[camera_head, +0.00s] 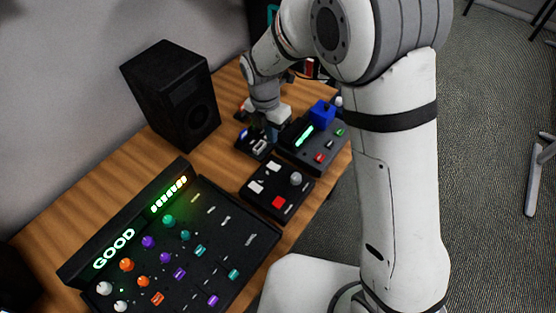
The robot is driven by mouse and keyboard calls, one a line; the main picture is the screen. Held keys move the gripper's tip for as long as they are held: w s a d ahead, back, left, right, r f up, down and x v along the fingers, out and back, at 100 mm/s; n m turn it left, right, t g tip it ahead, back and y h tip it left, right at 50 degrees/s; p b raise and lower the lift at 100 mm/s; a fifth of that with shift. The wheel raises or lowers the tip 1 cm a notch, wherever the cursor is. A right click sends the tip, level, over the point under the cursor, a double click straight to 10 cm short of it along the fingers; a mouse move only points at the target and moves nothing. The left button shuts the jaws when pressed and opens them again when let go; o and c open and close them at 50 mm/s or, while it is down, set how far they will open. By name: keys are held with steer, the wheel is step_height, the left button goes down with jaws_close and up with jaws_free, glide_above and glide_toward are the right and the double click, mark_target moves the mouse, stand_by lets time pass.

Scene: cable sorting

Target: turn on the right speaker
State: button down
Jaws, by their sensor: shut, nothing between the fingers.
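A black box speaker (173,95) with a round cone on its front stands upright at the back of the wooden desk, against the wall. No lit light or switch can be made out on it. My gripper (271,134) points down at the right part of the desk, to the right of the speaker and apart from it. It is shut and empty. Its fingertips are over or beside a small black box (243,143) with blue and white parts. Whether they touch it cannot be told.
A mixer panel (235,262) with coloured knobs and a lit "GOOD" display (115,249) lies at the front left. A black pad (262,203) with red and white buttons and a black device (309,158) with a blue block lie right. Bare wood (150,163) shows before the speaker.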

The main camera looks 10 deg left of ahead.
mark_target(276, 168)
steer(key=f, duration=0.4)
steer(key=d+f+p, duration=0.1)
steer(key=f, duration=0.7)
steer(key=shift+s+d, duration=0.2)
steer(key=shift+s, duration=0.1)
steer(key=shift+a, duration=0.1)
